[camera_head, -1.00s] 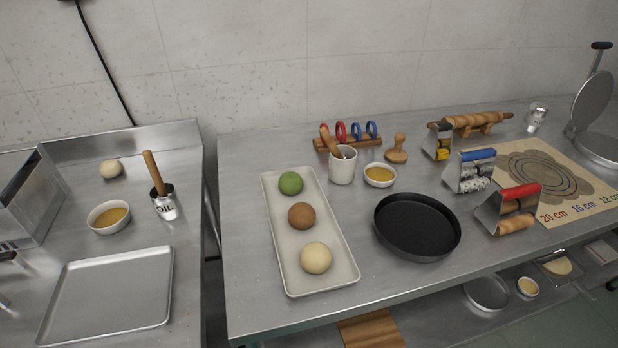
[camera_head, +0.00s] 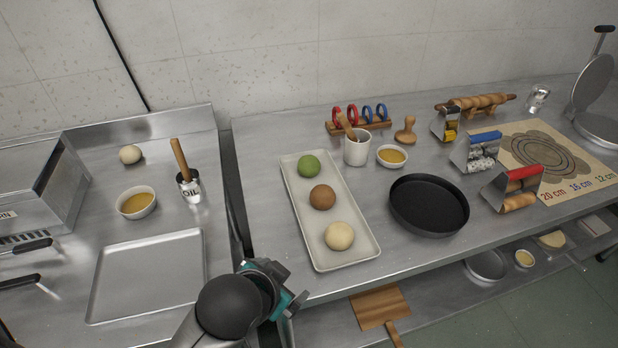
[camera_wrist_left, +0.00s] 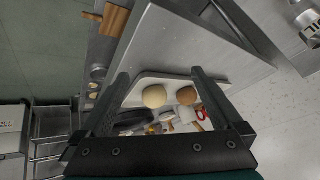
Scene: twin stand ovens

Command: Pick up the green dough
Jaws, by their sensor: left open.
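The green dough ball (camera_head: 309,167) sits at the far end of a long pale tray (camera_head: 359,255) on the right-hand counter. A brown dough ball (camera_head: 322,197) and a cream dough ball (camera_head: 339,236) sit nearer in the same tray. My left arm comes in at the bottom of the head view, short of the tray; its fingers cannot be made out there. In the left wrist view my left gripper (camera_wrist_left: 160,72) is open and empty, with the cream ball (camera_wrist_left: 154,96) and brown ball (camera_wrist_left: 187,95) seen between its fingers. The green ball is not visible there. My right gripper is not in view.
A white cup with tools (camera_head: 356,150), a bowl of yellow liquid (camera_head: 392,156) and a black pan (camera_head: 429,206) stand right of the tray. A gap separates the two counters.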

